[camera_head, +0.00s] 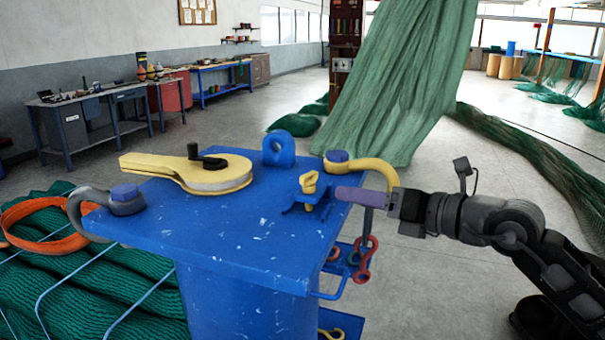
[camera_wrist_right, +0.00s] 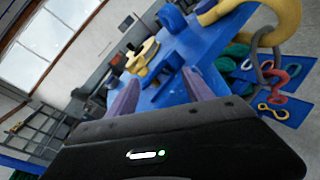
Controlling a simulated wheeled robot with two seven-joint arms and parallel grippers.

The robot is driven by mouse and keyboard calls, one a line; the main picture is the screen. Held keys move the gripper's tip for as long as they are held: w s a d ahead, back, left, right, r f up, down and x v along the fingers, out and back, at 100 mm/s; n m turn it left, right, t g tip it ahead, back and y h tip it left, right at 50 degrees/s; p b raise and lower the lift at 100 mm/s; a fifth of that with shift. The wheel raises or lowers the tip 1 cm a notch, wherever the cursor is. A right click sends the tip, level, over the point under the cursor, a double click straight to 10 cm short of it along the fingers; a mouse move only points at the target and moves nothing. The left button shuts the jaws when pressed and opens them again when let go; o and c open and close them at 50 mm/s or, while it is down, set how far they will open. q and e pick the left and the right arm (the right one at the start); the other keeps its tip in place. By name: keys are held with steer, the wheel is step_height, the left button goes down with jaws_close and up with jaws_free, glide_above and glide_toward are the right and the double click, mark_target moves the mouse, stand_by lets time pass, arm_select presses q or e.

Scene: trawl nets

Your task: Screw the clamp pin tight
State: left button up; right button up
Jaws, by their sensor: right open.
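A small yellow eye-headed pin (camera_head: 310,184) stands in a blue bracket (camera_head: 295,207) near the right edge of the blue stand's top (camera_head: 225,225). A yellow clamp-like block (camera_head: 215,178) with a black handle (camera_head: 209,161) lies further left on the top. My right gripper (camera_head: 345,194) comes in from the right, its purple fingers close beside the yellow pin. In the right wrist view the fingers (camera_wrist_right: 166,92) are apart, with the blue bracket (camera_wrist_right: 166,68) beyond them. I see nothing held. My left gripper is out of view.
A yellow hook or shackle (camera_head: 378,168) curves over the right corner, just behind my right fingers. A grey shackle (camera_head: 100,205) is at the left corner, and a blue eye (camera_head: 278,149) stands at the back. Shackles (camera_head: 365,262) hang below right. Green netting (camera_head: 410,80) hangs behind.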

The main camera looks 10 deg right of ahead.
mark_target(311, 176)
steer(key=a+r+n, duration=0.1)
steer(key=n, duration=0.1)
steer(key=a+n+y, duration=0.1)
steer(key=n, duration=0.1)
steer(key=a+r+n+t, duration=0.1)
steer(key=n, duration=0.1)
steer(key=shift+s+a+r, duration=0.15)
steer(key=shift+a+r, duration=0.1)
steer(key=shift+r, duration=0.05)
steer(key=p+x, duration=0.1)
steer(key=x, duration=0.6)
steer(key=shift+w+a+r, duration=0.1)
steer(key=shift+w+a, duration=0.15)
steer(key=shift+a, duration=0.05)
steer(key=shift+c, duration=0.4)
jaws_close()
